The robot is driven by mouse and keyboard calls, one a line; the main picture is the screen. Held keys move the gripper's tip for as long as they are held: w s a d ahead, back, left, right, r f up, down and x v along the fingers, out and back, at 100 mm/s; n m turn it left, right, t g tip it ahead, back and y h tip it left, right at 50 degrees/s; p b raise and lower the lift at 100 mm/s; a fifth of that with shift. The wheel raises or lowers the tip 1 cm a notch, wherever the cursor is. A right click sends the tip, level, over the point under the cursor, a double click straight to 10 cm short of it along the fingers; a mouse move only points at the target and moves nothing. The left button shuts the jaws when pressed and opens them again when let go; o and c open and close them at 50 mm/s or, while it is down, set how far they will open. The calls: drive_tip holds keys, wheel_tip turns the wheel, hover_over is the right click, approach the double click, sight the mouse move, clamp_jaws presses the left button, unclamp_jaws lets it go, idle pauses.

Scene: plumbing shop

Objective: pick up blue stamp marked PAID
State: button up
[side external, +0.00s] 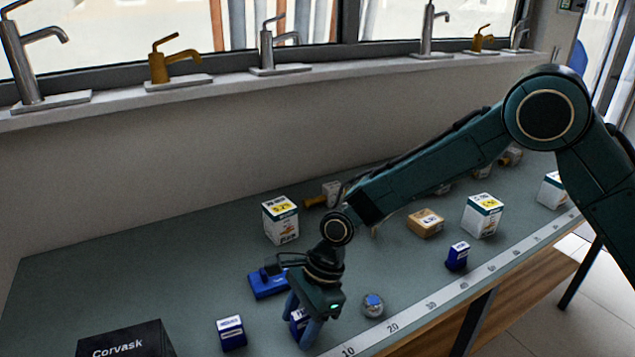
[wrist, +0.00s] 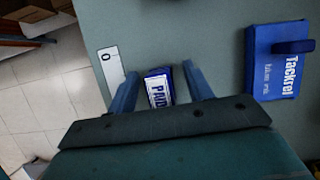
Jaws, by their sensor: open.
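The blue stamp with the white PAID label (wrist: 158,88) stands on the bench between the two fingers of my gripper (wrist: 160,78) in the wrist view.
A blue Tackrel pad (wrist: 272,75) lies right of the stamp. Similar blue stamps stand at the front (side external: 231,333) and right (side external: 457,256). A shiny ball (side external: 373,306), black Corvask box (side external: 125,340) and white box (side external: 281,220) are around. The bench's ruler edge (side external: 420,312) is close.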

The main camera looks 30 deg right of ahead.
sight(299, 314)
drive_tip(key=shift+c, duration=0.2)
drive_tip(key=c, duration=1)
drive_tip(key=shift+c, duration=0.2)
wheel_tip(299, 314, up, 20)
idle(0.4)
